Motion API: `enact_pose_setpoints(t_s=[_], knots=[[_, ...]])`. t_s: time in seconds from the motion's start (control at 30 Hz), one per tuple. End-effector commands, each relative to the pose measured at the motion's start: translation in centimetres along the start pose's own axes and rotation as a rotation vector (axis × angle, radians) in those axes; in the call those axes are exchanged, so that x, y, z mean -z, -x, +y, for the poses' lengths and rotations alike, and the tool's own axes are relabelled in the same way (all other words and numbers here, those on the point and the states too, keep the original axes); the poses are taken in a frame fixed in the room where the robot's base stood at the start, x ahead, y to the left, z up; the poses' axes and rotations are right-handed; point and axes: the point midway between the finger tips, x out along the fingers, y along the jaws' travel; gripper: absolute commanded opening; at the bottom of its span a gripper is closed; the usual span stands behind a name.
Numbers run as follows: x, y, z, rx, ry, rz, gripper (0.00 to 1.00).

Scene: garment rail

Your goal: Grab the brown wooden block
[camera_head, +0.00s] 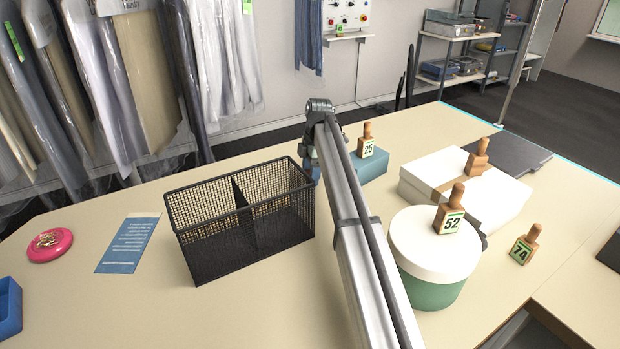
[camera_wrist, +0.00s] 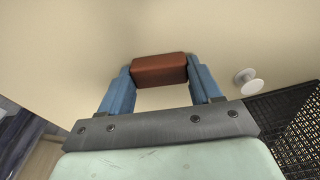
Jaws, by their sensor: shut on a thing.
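In the wrist view, a reddish-brown block (camera_wrist: 160,70) sits crosswise between the two blue fingers of my gripper (camera_wrist: 159,73). Both fingertips touch its ends, so the gripper is shut on it. Pale surface shows around the block. I cannot tell whether the block is lifted or resting. In the head view my arm covers most of the gripper, with only a bit of blue showing right of the basket. The block is hidden there.
A black mesh basket (camera_head: 181,242) with a divider stands left of my arm. A round white-and-green box (camera_head: 425,276), a white box (camera_head: 490,200) and a blue box (camera_head: 370,168) stand right, with wooden numbered tags on them. Another tag (camera_head: 524,245) stands on the table (camera_head: 110,310).

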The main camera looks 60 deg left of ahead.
Motion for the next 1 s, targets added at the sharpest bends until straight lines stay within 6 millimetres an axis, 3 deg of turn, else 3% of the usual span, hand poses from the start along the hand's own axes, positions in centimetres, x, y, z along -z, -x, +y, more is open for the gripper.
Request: enact_pose_setpoints(t_s=[0.47,0.67,1.0], knots=[[0.1,0.8,0.1,-0.001,0.0,0.0,0.34],[0.4,3.1,0.1,-0.001,0.0,0.0,0.34],[1.1,8.8,0.1,0.0,0.0,0.0,0.34]])
